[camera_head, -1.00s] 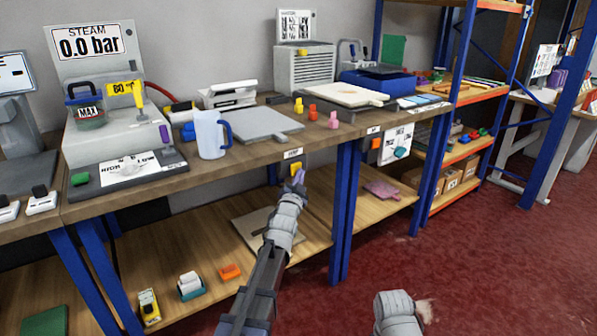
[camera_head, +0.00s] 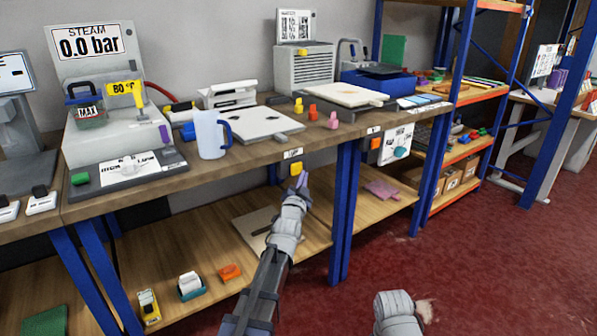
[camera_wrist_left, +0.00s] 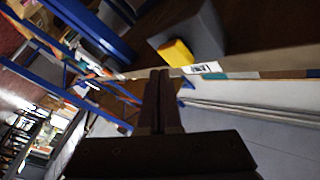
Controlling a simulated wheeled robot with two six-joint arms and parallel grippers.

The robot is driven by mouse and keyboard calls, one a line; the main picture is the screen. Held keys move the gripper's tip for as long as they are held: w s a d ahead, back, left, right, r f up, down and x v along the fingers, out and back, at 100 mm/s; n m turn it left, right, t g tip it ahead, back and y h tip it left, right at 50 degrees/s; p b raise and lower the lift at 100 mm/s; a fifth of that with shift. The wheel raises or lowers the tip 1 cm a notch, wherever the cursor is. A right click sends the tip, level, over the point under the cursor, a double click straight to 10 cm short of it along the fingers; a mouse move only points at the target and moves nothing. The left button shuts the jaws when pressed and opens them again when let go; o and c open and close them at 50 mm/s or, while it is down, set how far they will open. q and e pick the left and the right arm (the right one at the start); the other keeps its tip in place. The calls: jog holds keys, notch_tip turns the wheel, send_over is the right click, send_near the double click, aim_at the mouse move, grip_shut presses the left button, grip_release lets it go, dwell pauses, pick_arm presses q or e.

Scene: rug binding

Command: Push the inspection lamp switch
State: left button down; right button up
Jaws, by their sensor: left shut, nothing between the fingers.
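The lamp switch is a yellow button (camera_head: 296,169) under the bench's front edge, below a small white label (camera_head: 293,154). In the left wrist view the yellow button (camera_wrist_left: 176,52) sits on a dark grey housing (camera_wrist_left: 200,30), beside the label (camera_wrist_left: 202,68). My left gripper (camera_head: 302,181) is shut and empty, with its purplish tips just below and right of the button. In the wrist view the shut fingertips (camera_wrist_left: 160,73) are close to the button, with a small gap seeming to show. The board (camera_head: 262,124) on the bench is pale with dark marks.
A clear blue-handled jug (camera_head: 211,134) stands near the bench's front edge. Blue legs (camera_head: 345,212) flank the area under the bench. The lower shelf (camera_head: 335,215) holds a flat board and small items.

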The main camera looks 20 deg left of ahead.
pick_arm(q)
jog(key=s+d, duration=0.3)
jog(key=d, duration=0.1)
jog(key=shift+s+d, duration=0.35)
jog(key=shift+d, duration=0.05)
